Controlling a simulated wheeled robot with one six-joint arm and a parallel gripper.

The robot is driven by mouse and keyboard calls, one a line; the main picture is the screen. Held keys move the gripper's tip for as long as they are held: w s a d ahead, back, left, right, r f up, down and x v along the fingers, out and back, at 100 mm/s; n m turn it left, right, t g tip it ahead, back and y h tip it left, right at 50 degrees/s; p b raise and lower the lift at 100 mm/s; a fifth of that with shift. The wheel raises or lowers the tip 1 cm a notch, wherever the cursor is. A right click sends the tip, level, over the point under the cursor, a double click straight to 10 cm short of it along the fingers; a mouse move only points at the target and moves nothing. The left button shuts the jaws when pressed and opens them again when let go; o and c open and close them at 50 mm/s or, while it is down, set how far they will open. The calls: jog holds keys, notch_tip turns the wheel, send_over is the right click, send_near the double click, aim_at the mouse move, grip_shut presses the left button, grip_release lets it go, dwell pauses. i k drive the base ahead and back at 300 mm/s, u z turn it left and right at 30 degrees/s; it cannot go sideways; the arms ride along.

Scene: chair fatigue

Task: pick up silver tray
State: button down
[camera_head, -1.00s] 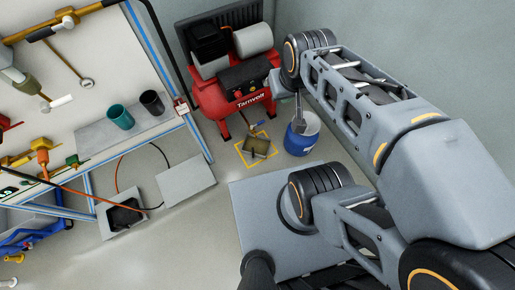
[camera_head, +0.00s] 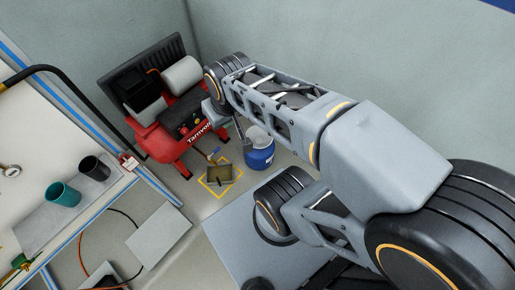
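A flat silver-grey sheet or tray (camera_head: 97,189) lies on the workbench at the left, with a teal cup (camera_head: 62,194) and a dark cup (camera_head: 95,168) standing on it. A small brownish metal pan (camera_head: 217,174) lies on the floor inside a yellow square outline. I cannot tell for certain which of these is the silver tray. My gripper (camera_head: 240,130) appears only as a thin grey part at the far end of my arm, above the blue bucket and right of the compressor. Its fingers are too small to read.
A red air compressor (camera_head: 172,130) stands against the back wall. A blue bucket (camera_head: 259,158) stands right of the pan. A grey panel (camera_head: 158,235) and hoses lie on the floor by the workbench (camera_head: 20,130). Some floor between bench and compressor is clear.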

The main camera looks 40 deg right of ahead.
aim_at(224, 175)
jog(key=k, duration=0.5)
jog(key=z, duration=0.8)
jog(key=i, duration=0.7)
jog(key=u, duration=1.7)
